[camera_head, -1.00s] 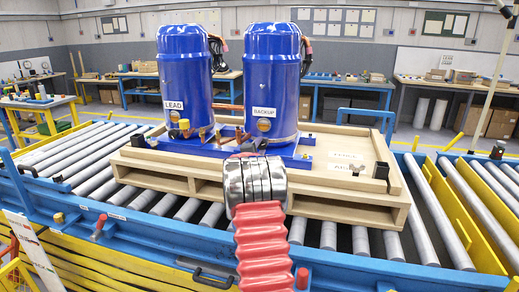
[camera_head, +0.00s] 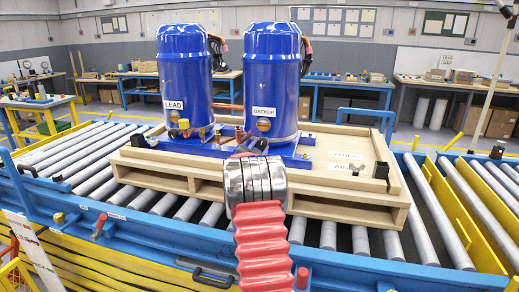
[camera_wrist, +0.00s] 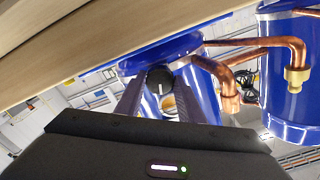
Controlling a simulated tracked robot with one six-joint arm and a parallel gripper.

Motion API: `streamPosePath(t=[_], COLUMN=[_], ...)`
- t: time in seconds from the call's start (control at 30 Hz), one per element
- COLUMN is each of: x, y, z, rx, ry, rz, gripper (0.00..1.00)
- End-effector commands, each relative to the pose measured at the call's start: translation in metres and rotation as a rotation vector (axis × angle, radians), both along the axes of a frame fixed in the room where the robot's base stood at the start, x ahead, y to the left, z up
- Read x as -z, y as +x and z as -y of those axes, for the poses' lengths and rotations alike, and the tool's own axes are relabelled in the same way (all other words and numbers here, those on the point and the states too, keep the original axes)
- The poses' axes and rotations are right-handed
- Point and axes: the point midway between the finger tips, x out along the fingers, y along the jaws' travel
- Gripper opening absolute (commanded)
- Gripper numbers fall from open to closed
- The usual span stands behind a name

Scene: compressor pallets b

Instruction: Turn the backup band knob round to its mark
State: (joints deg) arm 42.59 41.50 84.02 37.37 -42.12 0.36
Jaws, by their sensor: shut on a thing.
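The backup compressor (camera_head: 272,75) is a tall blue cylinder labelled BACKUP, upright on a blue base on the wooden pallet (camera_head: 330,208). In the wrist view, a small black round knob (camera_wrist: 159,80) sits at the blue base and body. My gripper (camera_wrist: 158,92) has a dark finger on either side of this knob and is shut on it. In the head view my arm's silver wrist hides the knob and most of the gripper. I cannot make out the knob's mark or how far it is turned.
The blue lead compressor (camera_head: 186,75) stands just left of the backup one. Copper pipes (camera_wrist: 290,45) run close to the gripper in the wrist view. The pallet rests on a roller conveyor (camera_head: 429,215) with blue rails.

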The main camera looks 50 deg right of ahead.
Motion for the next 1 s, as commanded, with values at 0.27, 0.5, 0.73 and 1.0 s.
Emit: streamPosePath(t=[0.27, 0.5, 0.73, 1.0], x=[0.0076, 0.0087, 0.0072, 0.0038], y=[-0.0028, -0.0031, -0.0029, -0.0018], z=[0.0015, 0.0015, 0.0015, 0.001], rx=[0.003, 0.004, 0.004, 0.002], ry=[-0.007, -0.006, -0.007, -0.012], rz=[-0.046, -0.048, -0.046, -0.043], gripper=[0.12, 0.12, 0.47, 0.53])
